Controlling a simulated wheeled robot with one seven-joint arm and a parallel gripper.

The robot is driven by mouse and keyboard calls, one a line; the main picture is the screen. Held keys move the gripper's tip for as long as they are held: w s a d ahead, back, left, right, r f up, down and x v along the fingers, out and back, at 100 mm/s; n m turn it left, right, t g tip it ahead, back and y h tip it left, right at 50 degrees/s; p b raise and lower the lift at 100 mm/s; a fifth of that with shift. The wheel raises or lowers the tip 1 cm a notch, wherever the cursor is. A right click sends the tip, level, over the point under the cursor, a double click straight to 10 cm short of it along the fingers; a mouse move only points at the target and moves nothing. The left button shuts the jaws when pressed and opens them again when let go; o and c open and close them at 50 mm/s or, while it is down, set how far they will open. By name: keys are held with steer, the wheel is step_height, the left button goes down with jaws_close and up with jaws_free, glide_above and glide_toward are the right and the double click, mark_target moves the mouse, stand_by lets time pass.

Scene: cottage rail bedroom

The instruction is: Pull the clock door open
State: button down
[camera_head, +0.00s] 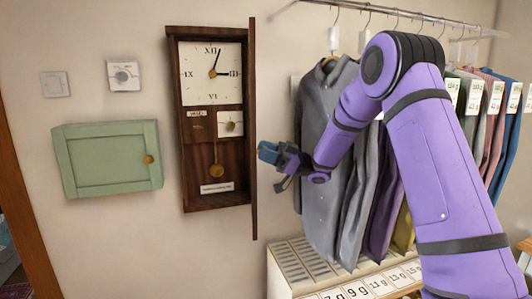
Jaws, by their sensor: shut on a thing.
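The wall clock is a dark wooden case (210,203) with a white dial (212,72) and a brass pendulum (216,170) inside. Its door (254,110) is a tall dark panel at the case's right side, seen nearly edge-on. It stands swung out from the wall, so the inside of the case is open to view. My gripper (267,152) is at the right face of the door, at about pendulum height. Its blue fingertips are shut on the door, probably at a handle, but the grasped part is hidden.
A green cabinet (105,160) with a brass knob is on the wall at left, below a switch (56,84) and a dial control (124,75). Shirts (325,150) hang from a rail (400,12) close behind my arm. A low white unit (290,265) stands below.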

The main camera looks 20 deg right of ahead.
steer(key=shift+d, duration=0.15)
steer(key=c, duration=0.7)
jaws_free()
steer(key=shift+c, duration=0.2)
steer(key=shift+r, duration=0.1)
steer(key=shift+r, duration=0.35)
steer(key=s+r, duration=0.4)
steer(key=s, duration=1.2)
